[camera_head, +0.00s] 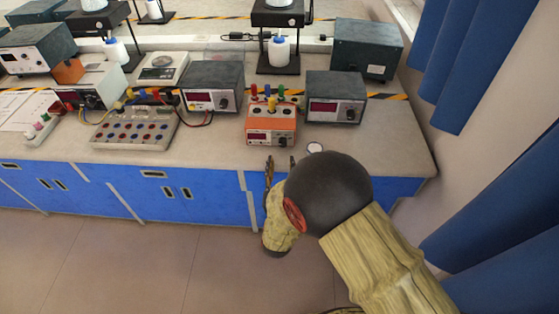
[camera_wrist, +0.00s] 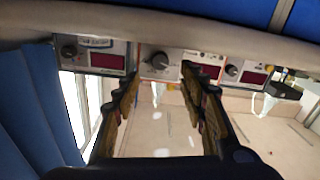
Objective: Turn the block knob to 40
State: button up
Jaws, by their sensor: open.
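An orange instrument (camera_head: 270,122) with a red display and coloured terminals on top stands near the front edge of the bench. In the wrist view, which looks upside down, a large dark knob (camera_wrist: 159,61) shows on its pale front panel. I take this as the block knob; its scale marks are too small to read. My gripper (camera_head: 280,162) is open and empty in front of the bench edge, just short of the orange instrument. In the wrist view the fingers (camera_wrist: 158,80) spread to either side below the knob, apart from it.
Grey meters with red displays stand left (camera_head: 211,88) and right (camera_head: 335,98) of the orange instrument. A small white round item (camera_head: 315,147) lies on the bench near my arm. A terminal board (camera_head: 135,128) with wires is farther left. Blue cabinets (camera_head: 190,190) lie below the bench edge.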

aim_at(283, 145)
jog(key=shift+s+f, duration=0.2)
jog(key=w+b, duration=0.2)
jog(key=w, duration=0.4)
jog(key=shift+w+d+f, duration=0.1)
jog(key=shift+d, duration=0.05)
jog(key=shift+w+b, duration=0.35)
jog(key=shift+w, duration=0.35)
jog(key=shift+c, duration=0.7)
grip_shut()
